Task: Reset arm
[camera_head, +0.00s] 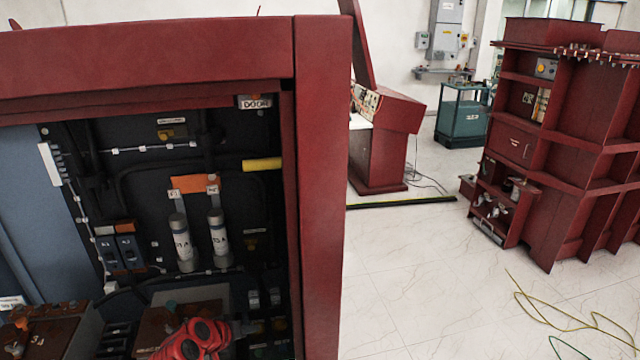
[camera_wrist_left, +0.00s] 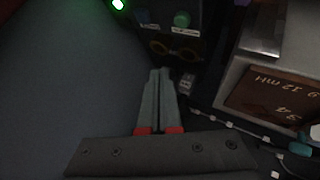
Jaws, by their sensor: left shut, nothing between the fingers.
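My left gripper (camera_wrist_left: 159,73) shows in the left wrist view, its two grey fingers together with red parts at their base. It is shut and empty, with its tips in front of the dark inside of a cabinet. In the head view I cannot clearly make out its fingers. A red, rounded piece (camera_head: 190,342) sits low in the cabinet opening there; I cannot tell what it is. The red cabinet frame (camera_head: 320,180) stands close in front of me. My right gripper is not in view.
Inside the cabinet are two pale cylinders (camera_head: 217,238), an orange plate (camera_head: 194,183) and dark wiring. The left wrist view shows a green light (camera_wrist_left: 118,4) and a brown labelled panel (camera_wrist_left: 275,98). Clear tiled floor (camera_head: 440,270) lies to the right, with a yellow-green cable (camera_head: 560,328).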

